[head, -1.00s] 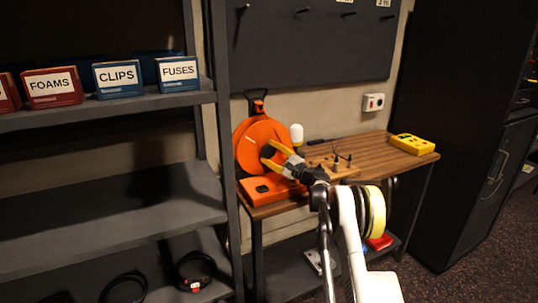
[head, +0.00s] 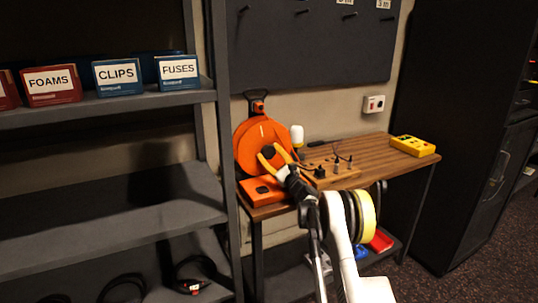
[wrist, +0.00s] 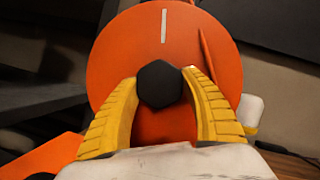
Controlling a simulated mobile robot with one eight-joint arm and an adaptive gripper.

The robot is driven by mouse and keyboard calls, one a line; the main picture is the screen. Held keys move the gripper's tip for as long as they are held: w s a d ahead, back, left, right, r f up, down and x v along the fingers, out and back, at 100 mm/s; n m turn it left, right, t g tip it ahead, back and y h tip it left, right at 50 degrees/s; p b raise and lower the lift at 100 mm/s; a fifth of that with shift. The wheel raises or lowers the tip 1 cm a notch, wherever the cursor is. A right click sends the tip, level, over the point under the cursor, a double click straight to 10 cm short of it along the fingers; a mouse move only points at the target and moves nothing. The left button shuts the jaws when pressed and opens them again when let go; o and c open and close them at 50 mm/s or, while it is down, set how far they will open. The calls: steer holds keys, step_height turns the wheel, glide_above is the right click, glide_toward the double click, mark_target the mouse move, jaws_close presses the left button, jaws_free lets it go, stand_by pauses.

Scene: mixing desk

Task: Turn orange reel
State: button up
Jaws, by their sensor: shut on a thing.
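The orange reel (head: 252,136) stands upright at the left end of the wooden desk, on an orange base (head: 268,190). In the wrist view its round face (wrist: 110,55) fills the middle, with a white mark (wrist: 164,26) near the top. A black hexagonal knob (wrist: 160,84) sits at the reel's centre. My gripper (head: 268,155) has its yellow fingers on both sides of the knob and is shut on it. The fingers hide the knob's sides and part of the lower reel face.
The wooden desk (head: 375,150) holds a white bottle (head: 297,134) beside the reel, a wooden block with small posts (head: 335,176), and a yellow box (head: 412,146) at the right. A dark shelf rack (head: 226,150) stands close on the left.

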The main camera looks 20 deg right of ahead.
stand_by(0.5)
steer(key=o, duration=1.4)
steer(key=v, duration=1.2)
steer(key=shift+a, duration=0.1)
